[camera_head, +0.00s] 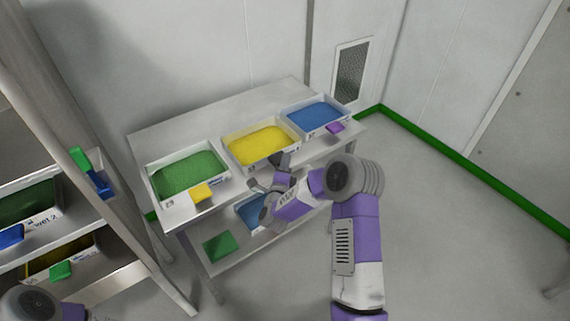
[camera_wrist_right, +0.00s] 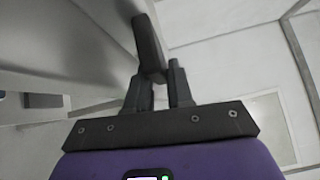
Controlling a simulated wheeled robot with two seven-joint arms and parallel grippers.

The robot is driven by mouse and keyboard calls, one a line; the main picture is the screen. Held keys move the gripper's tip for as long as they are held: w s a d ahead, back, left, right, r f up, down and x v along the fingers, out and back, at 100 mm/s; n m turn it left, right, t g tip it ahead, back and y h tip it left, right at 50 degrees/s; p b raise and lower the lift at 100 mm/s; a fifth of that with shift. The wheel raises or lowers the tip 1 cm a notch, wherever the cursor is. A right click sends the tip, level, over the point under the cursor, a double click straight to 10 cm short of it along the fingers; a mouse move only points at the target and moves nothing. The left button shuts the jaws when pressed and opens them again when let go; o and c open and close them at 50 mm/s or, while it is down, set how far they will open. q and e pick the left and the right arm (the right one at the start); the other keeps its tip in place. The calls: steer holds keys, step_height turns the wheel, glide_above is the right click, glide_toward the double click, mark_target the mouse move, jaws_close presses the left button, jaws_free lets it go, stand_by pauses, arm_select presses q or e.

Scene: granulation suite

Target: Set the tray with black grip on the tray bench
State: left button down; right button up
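The tray with black grip (camera_head: 262,146) holds yellow material and stands on the top of the light grey bench (camera_head: 215,119), between two other trays. Its black grip (camera_head: 281,159) points out over the front edge. My right gripper (camera_head: 268,178) is at this grip, in front of the tray. In the right wrist view the dark grip (camera_wrist_right: 150,45) reaches in between the two narrowly spaced fingers (camera_wrist_right: 160,82), which appear shut on it. The arm hides part of the bench's front. My left gripper is out of view; only part of that arm shows at the bottom left.
A green-filled tray (camera_head: 188,175) with a yellow grip is on the left, a blue-filled tray (camera_head: 315,115) with a purple grip on the right. More trays are on the lower shelf. A rack (camera_head: 125,205) with trays stands at left. Floor at right is clear.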

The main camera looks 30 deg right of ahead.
steer(key=shift+o, duration=0.8)
steer(key=shift+r, duration=0.1)
steer(key=p+v, duration=0.1)
steer(key=v, duration=1)
steer(key=s+a+f+n+g+y, duration=0.2)
steer(key=a+f+n+y, duration=0.35)
steer(key=f, duration=0.25)
steer(key=s+a+f+n+g+y, duration=0.1)
steer(key=a+f+n+g+y, duration=0.1)
steer(key=a+f+n+y, duration=0.45)
steer(key=s+a+f+n+g+y, duration=0.2)
steer(key=s+f+n+g, duration=0.3)
steer(key=s, duration=0.4)
steer(key=s+a+f+n+g+y, duration=0.1)
steer(key=s+a+f+n+g, duration=0.3)
steer(key=s+n, duration=0.3)
steer(key=s+f, duration=0.1)
steer(key=s, duration=0.2)
steer(key=shift+g+y, duration=0.4)
